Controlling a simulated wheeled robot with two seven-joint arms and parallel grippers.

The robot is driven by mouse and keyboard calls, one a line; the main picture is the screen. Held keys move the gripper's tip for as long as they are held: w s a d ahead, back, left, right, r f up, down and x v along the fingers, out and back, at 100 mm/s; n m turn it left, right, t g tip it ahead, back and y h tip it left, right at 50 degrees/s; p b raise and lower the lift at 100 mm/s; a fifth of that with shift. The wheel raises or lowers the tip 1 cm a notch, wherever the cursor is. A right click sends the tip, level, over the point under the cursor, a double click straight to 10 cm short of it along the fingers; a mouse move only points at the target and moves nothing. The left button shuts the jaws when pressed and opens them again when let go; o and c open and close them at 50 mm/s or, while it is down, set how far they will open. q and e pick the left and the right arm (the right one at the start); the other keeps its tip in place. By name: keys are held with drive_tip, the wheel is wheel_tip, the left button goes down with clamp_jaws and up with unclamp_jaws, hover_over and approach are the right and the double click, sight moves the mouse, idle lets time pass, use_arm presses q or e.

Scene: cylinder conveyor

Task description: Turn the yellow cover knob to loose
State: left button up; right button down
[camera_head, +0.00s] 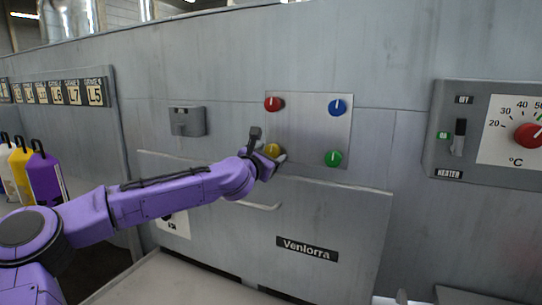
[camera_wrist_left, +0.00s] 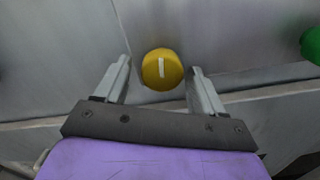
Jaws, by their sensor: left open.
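The yellow cover knob (camera_head: 273,149) is at the lower left of a square plate with coloured knobs on the grey machine wall. In the left wrist view the yellow knob (camera_wrist_left: 162,69) is round, and its white mark stands about upright. My left gripper (camera_head: 272,151) is at the yellow knob and partly hides it in the head view. In the left wrist view my left gripper (camera_wrist_left: 160,82) is open, one finger on each side of the knob, with gaps between them. My right gripper is not in view.
The plate (camera_head: 303,129) also bears a red knob (camera_head: 274,104), a blue knob (camera_head: 338,107) and a green knob (camera_head: 333,158). A drawer-like panel (camera_head: 345,215) with a handle is below. A heater panel (camera_head: 471,98) is at the right. Tagged bottles (camera_head: 45,178) stand at the left.

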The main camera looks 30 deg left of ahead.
use_arm(q)
drive_tip(key=s+b, duration=0.1)
drive_tip(key=s, duration=0.9)
drive_tip(key=shift+s+d+b, duration=0.25)
drive_tip(key=shift+b, duration=0.05)
drive_tip(key=shift+d, duration=0.1)
